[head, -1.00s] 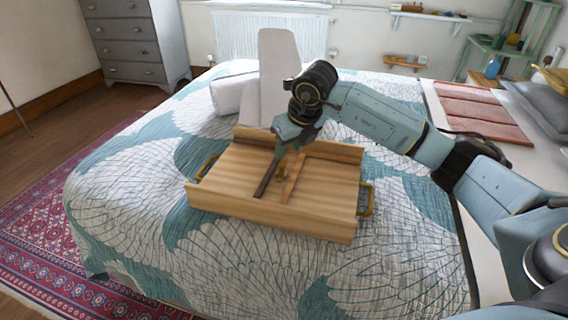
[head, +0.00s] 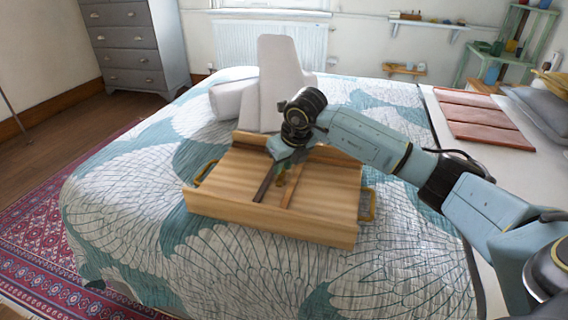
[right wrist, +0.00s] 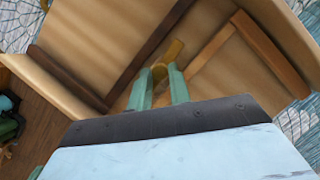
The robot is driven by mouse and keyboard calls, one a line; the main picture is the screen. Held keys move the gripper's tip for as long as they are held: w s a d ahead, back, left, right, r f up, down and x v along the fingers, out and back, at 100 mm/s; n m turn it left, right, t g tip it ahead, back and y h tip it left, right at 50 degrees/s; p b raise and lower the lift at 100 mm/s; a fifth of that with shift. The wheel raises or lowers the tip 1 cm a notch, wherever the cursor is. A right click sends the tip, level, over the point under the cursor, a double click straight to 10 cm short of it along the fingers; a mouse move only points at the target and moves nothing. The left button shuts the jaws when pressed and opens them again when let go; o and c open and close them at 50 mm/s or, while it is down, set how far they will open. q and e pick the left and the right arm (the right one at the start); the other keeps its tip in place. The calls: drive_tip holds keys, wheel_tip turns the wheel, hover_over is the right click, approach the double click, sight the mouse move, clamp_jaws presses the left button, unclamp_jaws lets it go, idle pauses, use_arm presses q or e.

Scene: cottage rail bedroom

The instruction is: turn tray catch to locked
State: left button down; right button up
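The wooden tray (head: 240,212) lies on the bed, with a brass handle at each end. A dark strip (head: 265,182) and a lighter brown strip (head: 293,186) cross its top. The small brass tray catch (head: 281,179) sits between these strips. In the right wrist view the catch (right wrist: 174,50) shows as a brass lever slanting up and right from a round base. My right gripper (head: 280,172) reaches down over the tray. Its green fingertips (right wrist: 160,74) stand a narrow gap apart, on either side of the catch, and seem to grip it. My left gripper is out of view.
A tall white object (head: 278,85) and a white roll (head: 233,97) are behind the tray on the patterned bed (head: 130,215). Reddish boards (head: 483,117) lie at the right. The bed in front of the tray is clear.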

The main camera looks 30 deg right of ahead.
clamp_jaws()
